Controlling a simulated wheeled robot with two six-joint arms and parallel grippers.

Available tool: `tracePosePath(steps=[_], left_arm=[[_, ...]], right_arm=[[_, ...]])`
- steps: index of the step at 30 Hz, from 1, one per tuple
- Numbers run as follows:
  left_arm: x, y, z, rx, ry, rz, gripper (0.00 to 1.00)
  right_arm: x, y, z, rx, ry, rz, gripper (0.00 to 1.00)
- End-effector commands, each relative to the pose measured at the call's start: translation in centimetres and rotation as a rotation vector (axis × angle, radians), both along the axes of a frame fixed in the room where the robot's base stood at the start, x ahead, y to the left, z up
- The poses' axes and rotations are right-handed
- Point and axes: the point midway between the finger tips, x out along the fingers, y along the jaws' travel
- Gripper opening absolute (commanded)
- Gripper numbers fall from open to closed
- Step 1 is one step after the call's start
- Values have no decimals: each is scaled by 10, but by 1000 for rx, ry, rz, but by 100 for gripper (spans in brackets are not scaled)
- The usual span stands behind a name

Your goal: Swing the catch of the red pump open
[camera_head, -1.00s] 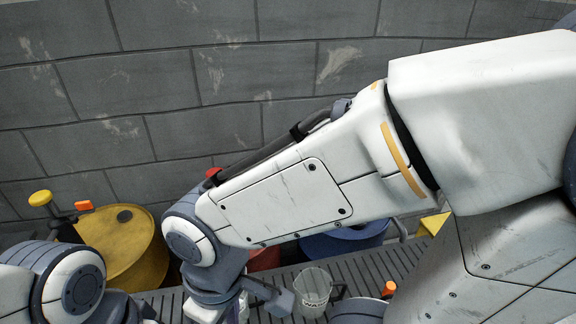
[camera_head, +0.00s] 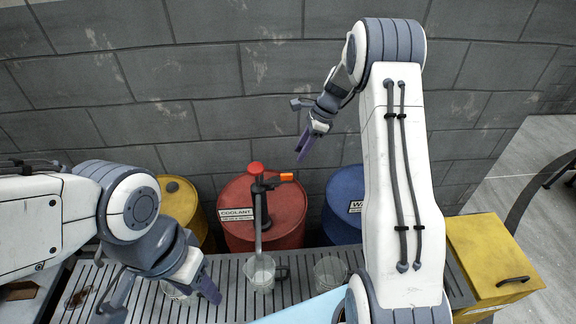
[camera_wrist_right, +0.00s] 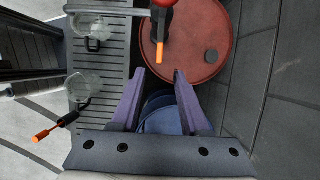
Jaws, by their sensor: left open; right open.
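The red pump has a red knob (camera_head: 256,168) and stands on the red coolant drum (camera_head: 285,225). Its orange-tipped catch (camera_head: 287,177) points to the right in the head view. In the right wrist view the orange catch (camera_wrist_right: 160,52) lies just beyond the fingertips, not between them. My right gripper (camera_head: 305,146) is open and empty, above and slightly right of the catch; its two purple fingers also show in the right wrist view (camera_wrist_right: 159,76). My left gripper (camera_head: 160,297) is open and empty over the slatted bench, well away from the pump.
A blue drum (camera_head: 343,205) stands right of the red one, a yellow drum (camera_head: 178,203) to its left. Clear jugs (camera_head: 262,274) stand on the slatted bench (camera_head: 225,308) in front. A yellow box (camera_head: 495,255) is at right. A grey wall rises behind.

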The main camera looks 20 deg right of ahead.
Motion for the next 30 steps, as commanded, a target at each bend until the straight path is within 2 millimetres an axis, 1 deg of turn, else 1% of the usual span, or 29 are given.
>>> tracePosePath(steps=[5,12,16,21,29,30], left_arm=[[0,0,9,0,0,-1,50],[0,0,24,0,0,-4,50],[0,0,29,0,0,-5,50],[0,0,31,0,-1,-6,50],[0,0,31,0,-1,-6,50],[0,0,31,0,-1,-6,50]], right_arm=[[1,11,-23,2,7,1,45],[7,28,-64,0,5,4,45],[9,34,-80,0,3,4,45],[11,38,-92,-2,0,4,45],[11,38,-93,-2,-1,4,45],[11,38,-93,-2,-1,4,37]])
